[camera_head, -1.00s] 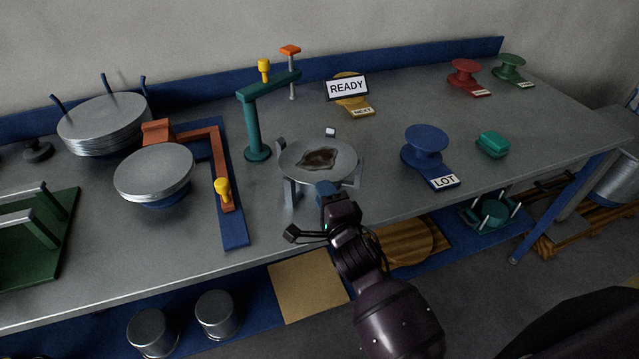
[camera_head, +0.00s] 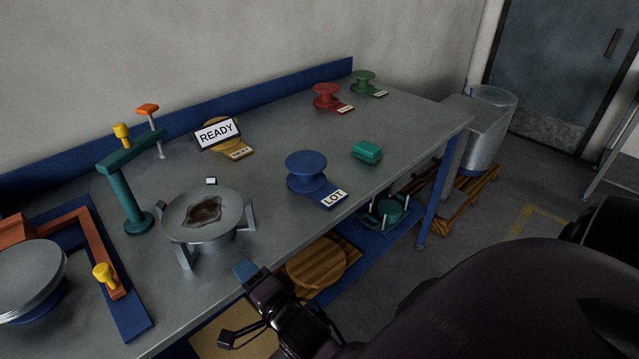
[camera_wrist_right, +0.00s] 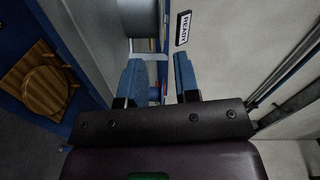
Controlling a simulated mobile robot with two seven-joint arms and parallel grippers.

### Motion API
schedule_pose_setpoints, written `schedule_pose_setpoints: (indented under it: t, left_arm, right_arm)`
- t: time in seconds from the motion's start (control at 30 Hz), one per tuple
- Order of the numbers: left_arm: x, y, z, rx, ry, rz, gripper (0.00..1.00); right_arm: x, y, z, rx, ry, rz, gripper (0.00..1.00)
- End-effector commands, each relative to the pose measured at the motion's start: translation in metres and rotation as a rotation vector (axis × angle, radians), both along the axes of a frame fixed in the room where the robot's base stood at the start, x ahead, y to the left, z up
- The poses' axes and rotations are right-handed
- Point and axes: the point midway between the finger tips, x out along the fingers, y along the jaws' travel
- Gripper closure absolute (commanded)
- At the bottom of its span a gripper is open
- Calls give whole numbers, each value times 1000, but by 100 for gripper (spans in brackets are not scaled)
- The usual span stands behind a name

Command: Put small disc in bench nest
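A stack of silver discs (camera_head: 28,272) stands at the left edge, partly cut off. Which disc is the small one I cannot tell. A round grey stand with upright posts (camera_head: 182,258), perhaps the bench nest, is near the bench's front edge. A silver round top with a brown, irregular patch (camera_head: 205,212) shows in it; I cannot tell whether it is a separate disc. My right gripper (camera_head: 248,270) is below and right of the stand in the picture, by the front edge. In the wrist view its blue fingers (camera_wrist_right: 158,72) are apart with nothing held. My left gripper is out of view.
A teal post with an arm (camera_head: 130,190) stands left of the stand. A READY sign (camera_head: 217,133), blue spool (camera_head: 306,170), teal block (camera_head: 367,152) and red spool (camera_head: 326,95) are further right. Bare bench lies between them. A low shelf holds a wooden round (camera_head: 318,263).

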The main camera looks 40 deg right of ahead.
Motion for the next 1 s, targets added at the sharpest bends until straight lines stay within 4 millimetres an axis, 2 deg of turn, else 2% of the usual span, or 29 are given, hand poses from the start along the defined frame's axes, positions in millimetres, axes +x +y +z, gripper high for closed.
schedule_pose_setpoints:
  t: [0.33,0.6,0.8,1.0]
  left_arm:
    - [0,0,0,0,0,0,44]
    - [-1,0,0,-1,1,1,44]
    - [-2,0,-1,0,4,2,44]
    - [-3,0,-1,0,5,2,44]
  right_arm:
    - [-45,-39,-64,-580,185,60,71]
    - [-88,-67,-106,-1024,311,198,71]
    - [-117,-84,-130,-1297,370,326,71]
    - [-132,-91,-141,-1436,389,403,71]
